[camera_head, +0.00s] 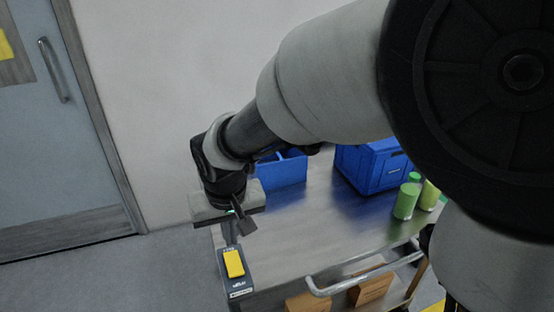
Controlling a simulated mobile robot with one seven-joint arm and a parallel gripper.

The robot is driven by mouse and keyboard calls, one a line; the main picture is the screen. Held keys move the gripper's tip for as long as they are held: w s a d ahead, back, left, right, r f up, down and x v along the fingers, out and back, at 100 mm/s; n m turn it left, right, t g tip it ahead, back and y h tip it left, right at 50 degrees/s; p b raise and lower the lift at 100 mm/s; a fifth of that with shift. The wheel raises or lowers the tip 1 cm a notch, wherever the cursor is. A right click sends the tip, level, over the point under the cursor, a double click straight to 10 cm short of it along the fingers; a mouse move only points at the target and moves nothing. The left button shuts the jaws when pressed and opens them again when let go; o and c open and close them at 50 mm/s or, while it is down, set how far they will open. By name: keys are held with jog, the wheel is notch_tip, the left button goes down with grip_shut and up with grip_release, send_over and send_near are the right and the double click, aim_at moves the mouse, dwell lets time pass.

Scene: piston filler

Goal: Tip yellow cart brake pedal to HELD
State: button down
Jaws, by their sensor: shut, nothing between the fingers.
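The yellow brake pedal (233,263) sits in a dark housing (222,262) at the near left corner of the metal cart (330,225). Small pale lettering shows above and below the pedal, too small to read surely. I cannot tell which way the pedal is tipped. My gripper (246,226) is shut and empty, pointing down just above and beyond the pedal in the picture. A gap shows between its fingertips and the pedal. My gripper hides the cart's left edge behind it.
A blue open bin (282,172) and a blue crate (372,166) stand on the cart's far side. Green cylinders (406,201) stand at its right. A push handle (365,272) runs along the near side, with brown boxes (371,288) below. A door (60,130) is at left.

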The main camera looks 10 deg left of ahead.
jog(key=b, duration=0.3)
send_over(236, 271)
jog(key=x, duration=0.3)
jog(key=s+x, duration=0.1)
jog(key=x, duration=0.2)
jog(key=s+d+x, duration=0.1)
jog(key=x, duration=0.3)
jog(key=shift+s+f, duration=0.1)
jog(key=shift+f, duration=0.15)
jog(key=shift+d+f, duration=0.1)
jog(key=shift+f, duration=0.6)
jog(key=shift+s, duration=0.1)
jog(key=shift+s+d+f+b, duration=0.15)
jog(key=shift+s+f+b, duration=0.1)
jog(key=shift+f+b, duration=0.35)
jog(key=shift+r, duration=0.1)
jog(key=shift+r+p, duration=0.75)
